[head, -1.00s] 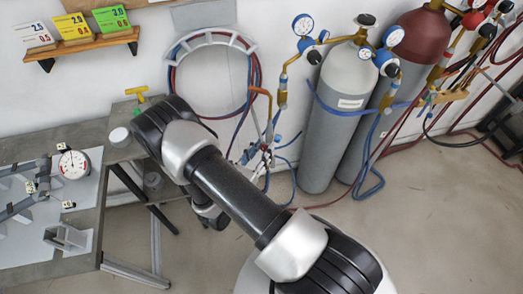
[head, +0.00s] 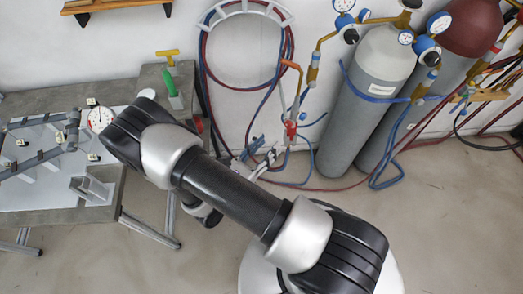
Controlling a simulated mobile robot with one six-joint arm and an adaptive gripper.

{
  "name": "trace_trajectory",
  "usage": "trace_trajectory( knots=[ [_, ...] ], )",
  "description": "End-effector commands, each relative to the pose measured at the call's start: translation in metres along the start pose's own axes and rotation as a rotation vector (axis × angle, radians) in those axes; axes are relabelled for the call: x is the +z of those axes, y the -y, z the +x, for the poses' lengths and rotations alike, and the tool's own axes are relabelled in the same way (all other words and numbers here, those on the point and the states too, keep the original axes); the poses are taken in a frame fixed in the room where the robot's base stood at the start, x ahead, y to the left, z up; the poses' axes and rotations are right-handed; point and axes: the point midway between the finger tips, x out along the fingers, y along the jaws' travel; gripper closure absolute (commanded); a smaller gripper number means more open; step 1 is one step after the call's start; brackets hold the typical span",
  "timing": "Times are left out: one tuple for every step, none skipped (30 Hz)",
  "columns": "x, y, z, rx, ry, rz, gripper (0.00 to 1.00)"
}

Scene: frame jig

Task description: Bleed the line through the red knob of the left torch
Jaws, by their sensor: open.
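My arm crosses in front, below and left of the cluster.
Grey (head: 372,85) and dark red (head: 468,25) gas cylinders with gauges stand at the right. Red and blue hoses (head: 285,60) loop on the wall ring. A workbench (head: 40,103) with a dial gauge (head: 100,118) is at the left. The floor at lower right is clear.

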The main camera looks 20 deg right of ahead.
Motion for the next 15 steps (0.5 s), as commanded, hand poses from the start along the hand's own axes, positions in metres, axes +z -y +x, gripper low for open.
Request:
trace_trajectory(
  knots=[
    [0.000,-0.001,-0.007,0.004,0.001,0.001,0.59],
    [0.000,-0.001,-0.010,0.003,0.001,0.001,0.59],
    [0.000,-0.001,-0.014,0.002,0.001,0.000,0.59],
    [0.000,-0.001,-0.016,0.002,0.001,0.000,0.59],
    [0.000,-0.001,-0.017,0.002,0.001,0.000,0.59],
    [0.000,0.000,-0.019,0.000,0.001,0.000,0.59],
    [0.000,0.000,-0.019,-0.001,0.001,0.000,0.59],
    [0.000,0.000,-0.020,-0.001,0.001,0.000,0.59],
    [0.000,0.000,-0.020,-0.001,0.000,-0.001,0.59],
    [0.000,0.000,-0.020,-0.001,0.000,0.000,0.59],
    [0.000,0.000,-0.020,-0.001,0.000,0.000,0.59],
    [0.000,0.000,-0.020,-0.001,0.000,0.000,0.59],
    [0.000,0.000,-0.020,-0.001,0.000,0.000,0.59],
    [0.000,0.000,-0.020,-0.001,0.000,0.000,0.59],
    [0.000,0.000,-0.020,-0.001,0.000,0.000,0.59]
  ],
)
